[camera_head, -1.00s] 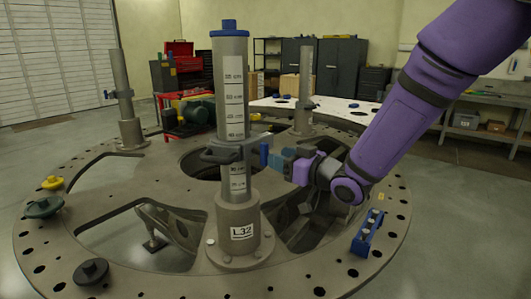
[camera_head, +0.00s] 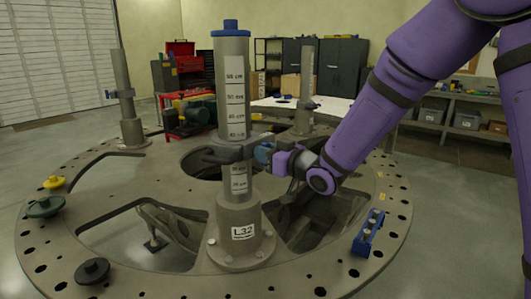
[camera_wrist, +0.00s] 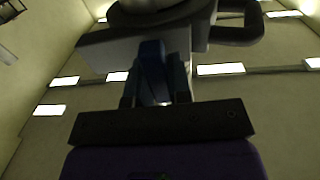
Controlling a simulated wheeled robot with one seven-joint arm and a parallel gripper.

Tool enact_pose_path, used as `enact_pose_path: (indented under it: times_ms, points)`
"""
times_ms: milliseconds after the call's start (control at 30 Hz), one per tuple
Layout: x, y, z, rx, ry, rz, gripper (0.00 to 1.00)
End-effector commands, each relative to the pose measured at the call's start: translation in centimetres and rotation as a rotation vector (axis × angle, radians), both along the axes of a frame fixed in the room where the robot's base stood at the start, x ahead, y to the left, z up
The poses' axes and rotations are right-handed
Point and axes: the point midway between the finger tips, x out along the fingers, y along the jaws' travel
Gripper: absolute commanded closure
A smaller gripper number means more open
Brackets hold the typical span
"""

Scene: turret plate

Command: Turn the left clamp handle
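The measuring post (camera_head: 232,90) labelled L32 stands upright on the round plate, with a blue cap. A dark grey clamp (camera_head: 228,153) sits around it at mid height, with a looped handle on its left and an arm on its right. My gripper (camera_head: 264,152) is at the clamp's right end, close against the right arm. In the wrist view my blue fingers (camera_wrist: 165,75) stand close together, overlapping the grey clamp (camera_wrist: 105,47); a looped handle (camera_wrist: 237,24) shows at upper right. I cannot tell whether the fingers grip the clamp.
The round plate (camera_head: 110,262) has large openings and holes. A blue block (camera_head: 369,233) lies at its right, a black knob (camera_head: 91,270) at front left, and green (camera_head: 45,207) and yellow knobs (camera_head: 53,182) at left. Two other posts stand behind, one at left (camera_head: 124,100).

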Motion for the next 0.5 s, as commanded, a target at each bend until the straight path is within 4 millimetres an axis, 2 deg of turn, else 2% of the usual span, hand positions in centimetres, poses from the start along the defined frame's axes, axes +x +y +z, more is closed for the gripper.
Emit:
enact_pose_path:
  times_ms: [267,500]
  points:
    - [0.02,-0.06,-0.01,0.013,0.014,-0.001,1.00]
    - [0.10,-0.16,-0.01,0.084,0.093,-0.002,1.00]
